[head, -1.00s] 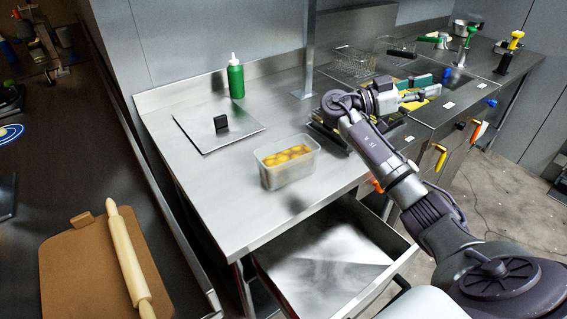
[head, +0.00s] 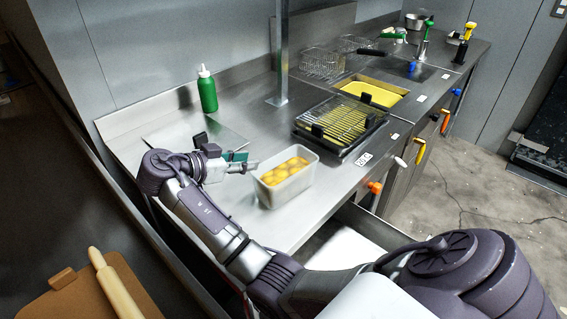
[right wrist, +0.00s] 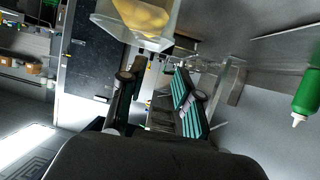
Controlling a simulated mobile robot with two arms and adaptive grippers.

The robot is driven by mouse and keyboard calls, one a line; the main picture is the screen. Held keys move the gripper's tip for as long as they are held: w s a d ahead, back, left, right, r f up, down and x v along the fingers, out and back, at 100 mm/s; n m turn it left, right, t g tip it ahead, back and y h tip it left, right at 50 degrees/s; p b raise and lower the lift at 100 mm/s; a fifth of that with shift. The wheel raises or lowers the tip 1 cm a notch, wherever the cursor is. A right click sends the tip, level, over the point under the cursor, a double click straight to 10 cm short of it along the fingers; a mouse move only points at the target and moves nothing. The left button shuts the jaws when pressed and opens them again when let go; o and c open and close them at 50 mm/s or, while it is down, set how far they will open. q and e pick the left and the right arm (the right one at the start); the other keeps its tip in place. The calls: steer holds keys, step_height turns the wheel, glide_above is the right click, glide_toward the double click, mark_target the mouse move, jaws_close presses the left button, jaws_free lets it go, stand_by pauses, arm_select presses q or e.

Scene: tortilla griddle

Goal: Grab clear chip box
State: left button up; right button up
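The clear chip box (head: 287,187) stands upright on the steel counter and holds several yellow-orange pieces. In the right wrist view the box (right wrist: 140,30) is at the top, beyond the fingertips, and partly cut off by the frame. My right gripper (head: 245,163) is just left of the box in the head view, pointing towards it. Its two fingers (right wrist: 158,85) are apart with nothing between them. Contact with the box cannot be made out. My left gripper is in neither view.
A green bottle (head: 207,91) stands behind the gripper. A black-framed grill rack (head: 341,123) lies right of the box. A yellow-filled basin (head: 370,93) and wire baskets are farther back. An open drawer (head: 345,248) sticks out below the counter, partly hidden by my arm.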

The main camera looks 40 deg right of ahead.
mark_target(274, 158)
steer(key=x, duration=0.3)
steer(key=shift+w+d+f, duration=0.1)
steer(key=shift+f, duration=0.1)
steer(key=shift+d+f+b, duration=0.15)
steer(key=shift+d+b, duration=0.15)
steer(key=shift+d, duration=0.05)
steer(key=shift+d+f, duration=0.15)
steer(key=shift+d, duration=0.35)
steer(key=b+x, duration=0.1)
steer(key=x, duration=0.2)
steer(key=shift+d+f, duration=0.3)
steer(key=shift+w+d+f, duration=0.1)
steer(key=shift+d+f, duration=0.05)
steer(key=shift+d, duration=0.35)
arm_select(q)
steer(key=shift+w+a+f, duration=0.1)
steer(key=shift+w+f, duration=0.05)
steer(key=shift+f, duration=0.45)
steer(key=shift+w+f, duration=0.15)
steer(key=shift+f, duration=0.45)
arm_select(e)
steer(key=shift+a, duration=0.1)
jaws_close()
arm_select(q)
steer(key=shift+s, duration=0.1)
